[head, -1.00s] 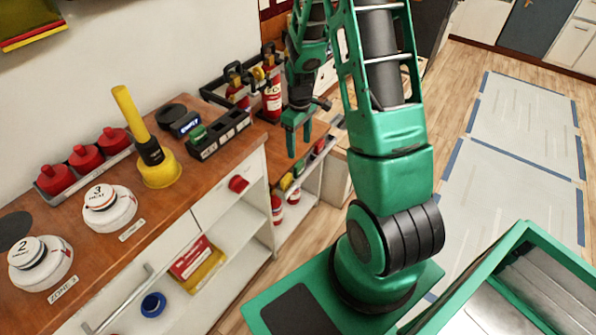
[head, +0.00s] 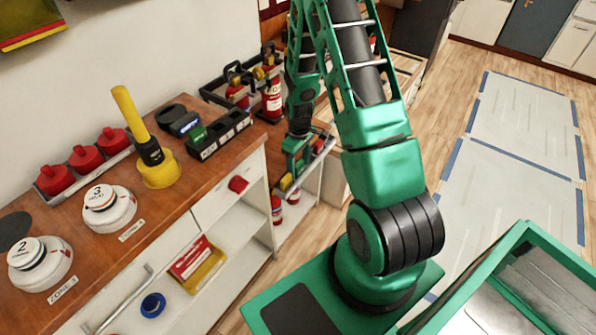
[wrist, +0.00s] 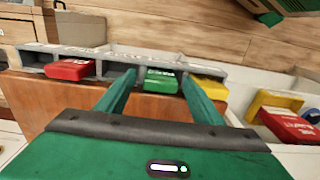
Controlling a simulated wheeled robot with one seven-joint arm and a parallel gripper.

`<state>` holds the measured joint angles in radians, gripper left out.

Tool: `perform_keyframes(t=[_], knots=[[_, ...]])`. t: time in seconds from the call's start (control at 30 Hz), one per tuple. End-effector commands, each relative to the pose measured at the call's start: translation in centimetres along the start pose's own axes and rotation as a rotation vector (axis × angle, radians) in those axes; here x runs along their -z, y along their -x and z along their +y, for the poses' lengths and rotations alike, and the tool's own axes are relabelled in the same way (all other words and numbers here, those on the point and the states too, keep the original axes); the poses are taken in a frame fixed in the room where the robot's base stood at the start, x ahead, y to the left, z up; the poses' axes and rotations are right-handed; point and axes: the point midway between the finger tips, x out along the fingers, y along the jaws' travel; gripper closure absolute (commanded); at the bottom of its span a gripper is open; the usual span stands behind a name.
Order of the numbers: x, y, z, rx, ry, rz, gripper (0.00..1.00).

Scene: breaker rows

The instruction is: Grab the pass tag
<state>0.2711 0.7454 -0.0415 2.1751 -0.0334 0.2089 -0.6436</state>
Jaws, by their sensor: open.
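No label is legible, but this may be the pass tag. My gripper (wrist: 158,77) is open, one finger on each side of the green tag in the picture; contact cannot be told. In the head view my gripper (head: 295,160) is low beside the counter's far end and hides part of the rack.
A wooden counter (head: 185,190) holds detectors, a yellow-handled tool (head: 150,150), red knobs and a black tray. Fire extinguishers (head: 271,98) stand behind. A yellow bin with a red item (wrist: 290,125) lies right of the rack.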

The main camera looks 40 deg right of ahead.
Motion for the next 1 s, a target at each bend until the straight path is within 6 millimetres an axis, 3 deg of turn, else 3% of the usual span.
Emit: perform_keyframes(t=[0.2, 0.4, 0.77, 1.0], knots=[[0.0, -0.1, 0.0, 0.0, 0.0, 0.0, 0.39], [0.0, -0.1, 0.0, 0.0, 0.0, 0.0, 0.83], [0.0, 0.1, 0.0, -0.001, 0.0, 0.0, 0.83], [0.0, 1.9, 0.0, -0.002, 0.0, 0.001, 0.83]])
